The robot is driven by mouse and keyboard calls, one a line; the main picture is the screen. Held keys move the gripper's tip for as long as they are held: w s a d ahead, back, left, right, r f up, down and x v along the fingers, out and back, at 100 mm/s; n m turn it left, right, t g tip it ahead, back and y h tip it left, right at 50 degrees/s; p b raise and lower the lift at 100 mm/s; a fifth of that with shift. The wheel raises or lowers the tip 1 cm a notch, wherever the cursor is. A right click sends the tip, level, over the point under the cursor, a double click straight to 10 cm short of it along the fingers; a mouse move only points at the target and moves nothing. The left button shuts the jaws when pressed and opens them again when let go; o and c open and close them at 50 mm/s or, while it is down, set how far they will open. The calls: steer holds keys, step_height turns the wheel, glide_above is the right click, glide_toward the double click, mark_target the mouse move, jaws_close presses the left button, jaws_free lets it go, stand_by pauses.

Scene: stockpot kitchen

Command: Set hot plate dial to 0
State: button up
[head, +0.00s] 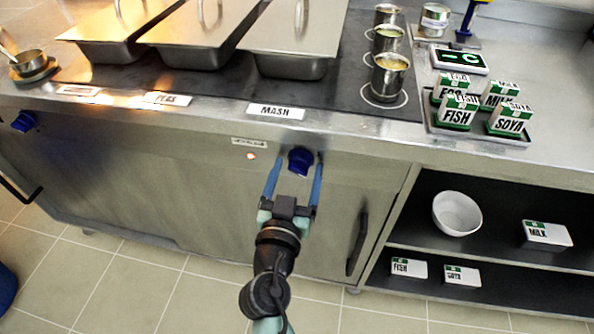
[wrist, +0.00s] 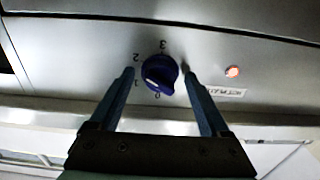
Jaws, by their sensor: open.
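The hot plate dial (head: 300,161) is a dark blue knob on the steel front panel, below the MASH label. In the wrist view the dial (wrist: 160,72) has numbers 0 to 3 around it, with 0 at the bottom and 1 at lower left. A pale mark on it sits at its lower left, toward 1 and 0; I cannot tell the exact setting. My gripper (head: 294,172) is open, its blue fingers on either side of the dial. In the wrist view my gripper (wrist: 157,74) shows gaps between fingers and knob.
An indicator light (wrist: 232,71) glows orange-red beside the dial. Another blue knob (head: 24,121) is at far left. A dark door handle (head: 357,243) is right of my arm. Metal cans (head: 388,77) stand on the hob, and labelled cartons (head: 457,111) stand on a tray.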

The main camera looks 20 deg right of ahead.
jaws_close()
steer(key=shift+n, duration=0.3)
steer(key=n, duration=1.1)
steer(key=shift+s+r+n+p, duration=0.1)
steer(key=shift+n+p, duration=0.25)
steer(key=shift+n, duration=0.05)
steer(key=n+p, duration=0.2)
steer(key=n, duration=0.4)
steer(key=n+p, duration=0.2)
steer(key=n, duration=0.3)
steer(key=shift+n, duration=0.3)
